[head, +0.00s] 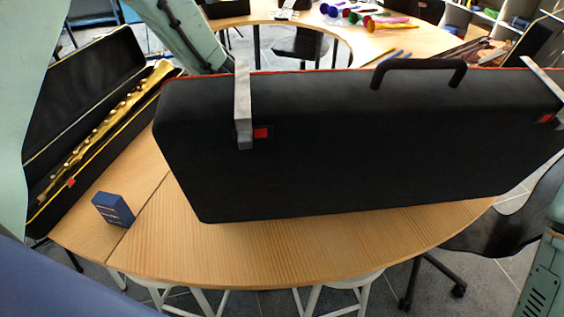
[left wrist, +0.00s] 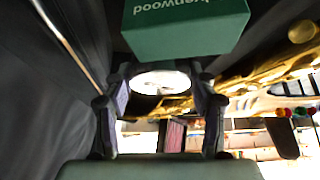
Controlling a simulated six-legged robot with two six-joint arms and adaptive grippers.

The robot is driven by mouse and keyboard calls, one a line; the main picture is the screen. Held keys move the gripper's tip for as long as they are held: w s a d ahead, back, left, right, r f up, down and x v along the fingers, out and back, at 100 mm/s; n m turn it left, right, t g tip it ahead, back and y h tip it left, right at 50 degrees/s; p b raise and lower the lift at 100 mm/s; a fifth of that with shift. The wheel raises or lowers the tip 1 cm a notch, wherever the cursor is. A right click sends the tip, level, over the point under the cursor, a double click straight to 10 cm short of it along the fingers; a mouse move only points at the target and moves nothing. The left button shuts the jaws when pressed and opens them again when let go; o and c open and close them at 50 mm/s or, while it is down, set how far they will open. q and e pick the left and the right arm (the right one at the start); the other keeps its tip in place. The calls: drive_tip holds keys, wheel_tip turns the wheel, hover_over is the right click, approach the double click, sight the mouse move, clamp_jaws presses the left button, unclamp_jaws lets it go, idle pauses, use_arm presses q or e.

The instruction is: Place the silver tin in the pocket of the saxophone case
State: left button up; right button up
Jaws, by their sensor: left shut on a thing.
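The silver tin (left wrist: 160,82) shows in the left wrist view as a bright round top between the two fingers of my left gripper (left wrist: 160,104), which is shut on it. A golden instrument (left wrist: 255,70), likely the saxophone, runs behind and right of the tin. A dark green box (left wrist: 186,28) is just above the tin in that picture. In the head view, a large black case (head: 340,150) with a handle stands on the table. My left arm passes behind it, so its gripper and the tin are hidden there. The pocket cannot be made out. My right gripper is not in view.
An open case (head: 38,118) with a slim golden instrument (head: 100,130) lies at the left. A small blue box (head: 113,209) sits on the wooden table (head: 270,250). The table front is bare. A black chair (head: 510,215) stands at the right.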

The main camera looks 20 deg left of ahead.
use_arm(q)
drive_tip(key=f+b, duration=0.1)
drive_tip(key=f, duration=0.2)
drive_tip(key=f+b, duration=0.1)
drive_tip(key=shift+s+d+f+b, duration=0.1)
drive_tip(key=shift+d+f+b, duration=0.15)
drive_tip(key=shift+d+b, duration=0.1)
drive_tip(key=shift+w+a+f, duration=0.15)
drive_tip(key=shift+w+a, duration=0.1)
drive_tip(key=shift+a, duration=0.1)
drive_tip(key=o, duration=0.9)
drive_tip(key=shift+a, duration=0.1)
drive_tip(key=o, duration=0.4)
drive_tip(key=shift+s+d+r, duration=0.2)
drive_tip(key=shift+s+d, duration=0.05)
drive_tip(key=shift+d, duration=0.05)
drive_tip(key=shift+c, duration=0.2)
drive_tip(key=shift+w+a+f, duration=0.15)
drive_tip(key=shift+w+a, duration=0.05)
drive_tip(key=p+v, duration=0.2)
drive_tip(key=v, duration=0.1)
drive_tip(key=p+v, duration=0.3)
drive_tip(key=v, duration=0.1)
drive_tip(key=p+v, duration=0.2)
drive_tip(key=v, duration=0.1)
drive_tip(key=shift+s+d+r, duration=0.15)
drive_tip(key=shift+r, duration=0.25)
drive_tip(key=shift+s+a+r+p, duration=0.25)
drive_tip(key=shift+a+r+p, duration=0.25)
drive_tip(key=shift+p, duration=0.2)
